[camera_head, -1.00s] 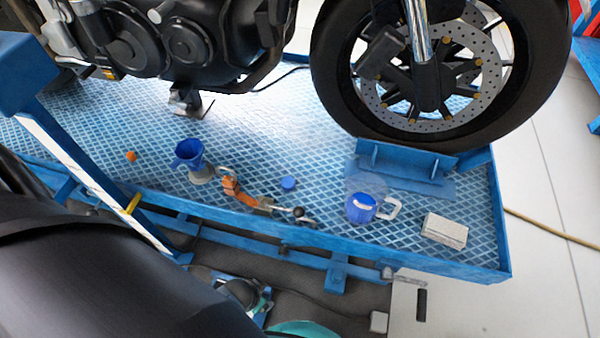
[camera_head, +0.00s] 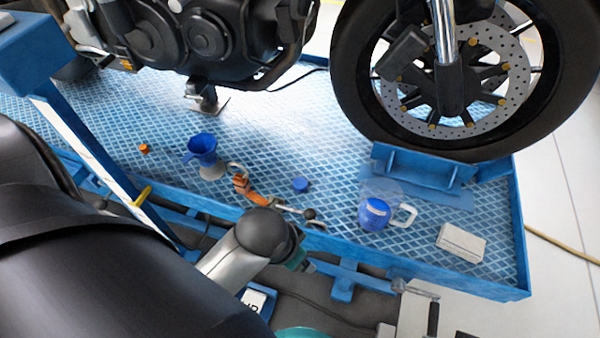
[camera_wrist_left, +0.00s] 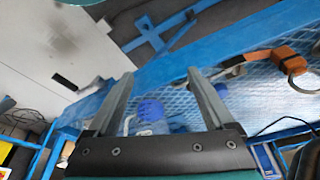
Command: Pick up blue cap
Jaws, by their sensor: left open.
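The small round blue cap (camera_head: 301,185) lies on the blue diamond-patterned platform, between the orange strap and the blue-and-clear jug. In the left wrist view a small blue patch (camera_wrist_left: 221,90) just beside the right finger looks like this cap, partly hidden by the finger. My left gripper (camera_wrist_left: 160,76) is open and empty, its two fingers spread above the platform's edge. In the head view only my left wrist shows, low at the platform's front edge; its fingers cannot be made out. My right gripper is not in view.
A blue funnel (camera_head: 203,150), an orange strap (camera_head: 256,198) with metal fittings, the jug (camera_head: 374,214) and a grey box (camera_head: 460,243) stand around the cap. The motorcycle's front wheel (camera_head: 350,95) rises behind. The platform's raised front rail (camera_head: 420,271) runs along the near side.

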